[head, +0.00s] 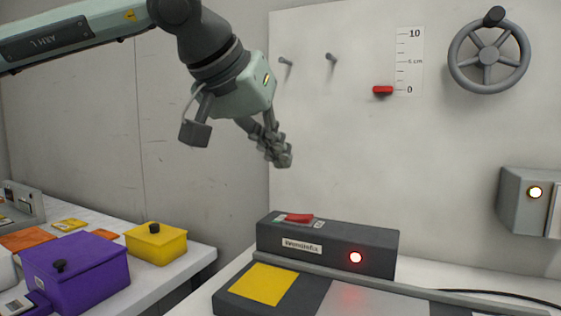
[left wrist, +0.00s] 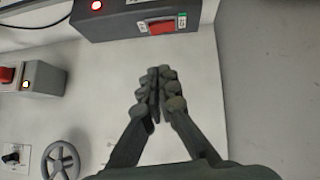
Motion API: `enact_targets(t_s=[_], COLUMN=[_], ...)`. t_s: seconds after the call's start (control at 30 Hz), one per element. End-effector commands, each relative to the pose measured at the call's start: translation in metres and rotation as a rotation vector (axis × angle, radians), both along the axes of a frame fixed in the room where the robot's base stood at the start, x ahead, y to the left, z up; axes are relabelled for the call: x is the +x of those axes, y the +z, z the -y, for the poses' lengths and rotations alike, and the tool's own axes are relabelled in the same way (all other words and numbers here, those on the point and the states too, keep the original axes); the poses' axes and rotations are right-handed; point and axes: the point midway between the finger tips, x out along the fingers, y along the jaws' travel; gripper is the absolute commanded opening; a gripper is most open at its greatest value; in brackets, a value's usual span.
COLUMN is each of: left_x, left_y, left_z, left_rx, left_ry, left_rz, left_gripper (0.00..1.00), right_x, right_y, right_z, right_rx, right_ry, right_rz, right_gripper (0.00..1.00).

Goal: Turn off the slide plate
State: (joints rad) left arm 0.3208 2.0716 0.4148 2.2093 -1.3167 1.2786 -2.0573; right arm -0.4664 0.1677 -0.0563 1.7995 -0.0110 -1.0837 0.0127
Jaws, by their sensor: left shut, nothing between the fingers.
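The slide plate device is a dark grey box (head: 375,250) on the table in the head view, with a name label on its front. A red rocker switch (head: 299,217) sits on its top left, and a round red light (head: 356,257) glows on its front. In the left wrist view the red switch (left wrist: 161,27) and glowing light (left wrist: 96,5) show at the top. My left gripper (head: 280,160) is shut and empty, above and slightly left of the switch, apart from it. The gripper also shows in the left wrist view (left wrist: 160,72). My right gripper is not in view.
A yellow pad (head: 262,284) and a grey plate (head: 375,301) lie before the box. Purple (head: 90,275) and yellow (head: 157,245) boxes stand on the left table. The wall panel carries pegs, a handwheel (head: 488,57), a red slider (head: 382,90) and a grey lit box (head: 522,195).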

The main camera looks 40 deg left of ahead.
Motion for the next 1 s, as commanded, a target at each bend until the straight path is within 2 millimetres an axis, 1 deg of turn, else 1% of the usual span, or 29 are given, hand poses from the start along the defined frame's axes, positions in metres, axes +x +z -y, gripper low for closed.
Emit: enact_targets(t_s=[0.03, 0.1, 0.3, 0.37, 0.4, 0.5, 0.6, 0.8, 1.0], left_x=[0.007, 0.018, 0.049, 0.055, 0.054, 0.054, 0.054, 0.054, 0.054], left_y=[-0.009, -0.021, -0.050, -0.059, -0.066, -0.079, -0.087, -0.093, -0.092], left_z=[-0.001, -0.002, -0.005, -0.005, -0.003, -0.001, 0.000, 0.001, 0.000], left_rx=[0.000, 0.000, 0.000, 0.000, -0.001, -0.002, 0.000, -0.001, -0.001], left_ry=[0.000, 0.000, 0.001, -0.001, -0.003, -0.003, -0.002, -0.001, -0.001], left_rz=[-0.007, -0.008, -0.006, -0.006, -0.006, -0.003, -0.002, -0.001, -0.001], left_gripper=[0.00, 0.00, 0.00, 0.00, 0.00, 0.00, 0.00, 0.00, 0.00], right_x=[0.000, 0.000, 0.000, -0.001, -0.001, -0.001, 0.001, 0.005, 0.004], right_y=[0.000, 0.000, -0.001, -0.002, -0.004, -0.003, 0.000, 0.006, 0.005], right_z=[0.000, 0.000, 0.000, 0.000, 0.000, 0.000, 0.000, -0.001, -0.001], right_rx=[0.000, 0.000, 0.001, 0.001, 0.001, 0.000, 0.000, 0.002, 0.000], right_ry=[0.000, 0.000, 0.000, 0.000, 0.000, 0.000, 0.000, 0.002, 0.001], right_rz=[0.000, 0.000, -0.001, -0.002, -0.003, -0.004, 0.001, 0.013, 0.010], right_gripper=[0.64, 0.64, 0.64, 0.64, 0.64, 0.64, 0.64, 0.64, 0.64])
